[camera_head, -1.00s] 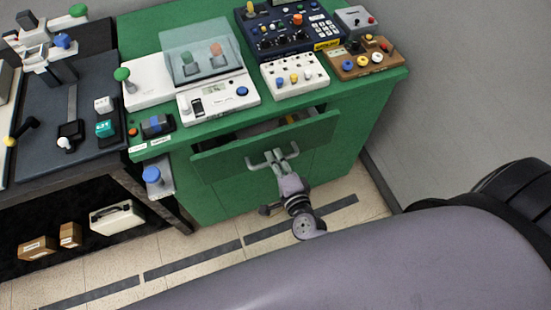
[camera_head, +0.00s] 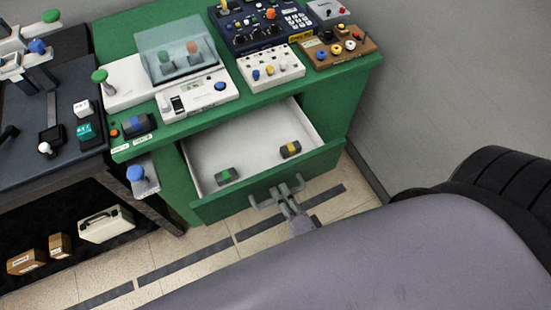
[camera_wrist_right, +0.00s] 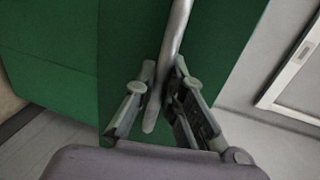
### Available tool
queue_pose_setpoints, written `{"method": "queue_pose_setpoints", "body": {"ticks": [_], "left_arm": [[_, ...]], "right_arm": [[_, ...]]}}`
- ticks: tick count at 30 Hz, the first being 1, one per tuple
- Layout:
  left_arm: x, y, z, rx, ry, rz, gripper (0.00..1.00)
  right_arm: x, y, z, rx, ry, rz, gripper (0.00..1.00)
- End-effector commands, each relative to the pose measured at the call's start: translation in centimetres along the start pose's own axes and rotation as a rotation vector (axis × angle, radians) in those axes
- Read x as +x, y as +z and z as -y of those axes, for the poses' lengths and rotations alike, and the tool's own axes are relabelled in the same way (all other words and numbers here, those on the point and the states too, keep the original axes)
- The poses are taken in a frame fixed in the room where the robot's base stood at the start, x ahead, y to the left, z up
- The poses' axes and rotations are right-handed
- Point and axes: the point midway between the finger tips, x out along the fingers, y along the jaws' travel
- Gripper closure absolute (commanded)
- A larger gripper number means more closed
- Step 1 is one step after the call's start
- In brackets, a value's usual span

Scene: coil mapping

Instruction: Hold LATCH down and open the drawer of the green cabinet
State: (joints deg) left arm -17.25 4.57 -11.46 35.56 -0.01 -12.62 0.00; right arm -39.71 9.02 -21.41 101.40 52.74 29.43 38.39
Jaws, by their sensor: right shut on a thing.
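The green cabinet (camera_head: 358,100) has its drawer (camera_head: 230,150) pulled well out. The drawer's green front (camera_head: 225,206) carries a grey handle (camera_head: 299,184). My right gripper (camera_head: 279,194) is shut on this handle; the right wrist view shows the grey bar (camera_wrist_right: 178,40) between its fingers (camera_wrist_right: 160,95). A dark blue switch (camera_head: 137,125) with small labels sits on the cabinet's front left corner. I cannot read which one is LATCH.
Inside the drawer lie a green-marked block (camera_head: 225,176) and a yellow-marked block (camera_head: 290,149). Several instruments, including a white device (camera_head: 195,97) with a clear cover, stand on the cabinet top. A dark bench (camera_head: 45,165) stands at left.

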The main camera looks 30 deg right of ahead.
Motion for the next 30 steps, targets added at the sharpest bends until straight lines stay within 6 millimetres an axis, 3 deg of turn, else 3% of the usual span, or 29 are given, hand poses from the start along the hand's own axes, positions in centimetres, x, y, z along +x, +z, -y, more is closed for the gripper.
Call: {"method": "queue_pose_setpoints", "body": {"ticks": [6,19,20,30], "left_arm": [[-0.08,0.0,0.02,0.0,0.0,0.0,1.0],[-0.08,0.0,0.03,0.0,0.0,0.0,1.0],[-0.08,-0.01,0.03,0.0,0.0,0.0,1.0],[-0.08,-0.04,0.04,0.0,0.0,0.0,1.0]], "right_arm": [[-1.18,0.08,-0.39,0.0,0.005,0.003,1.0],[-1.33,0.09,-0.4,0.001,0.004,0.002,1.0],[-1.33,0.09,-0.4,0.001,0.004,0.002,0.89],[-1.29,0.04,-0.34,0.0,0.002,0.001,0.69]]}}
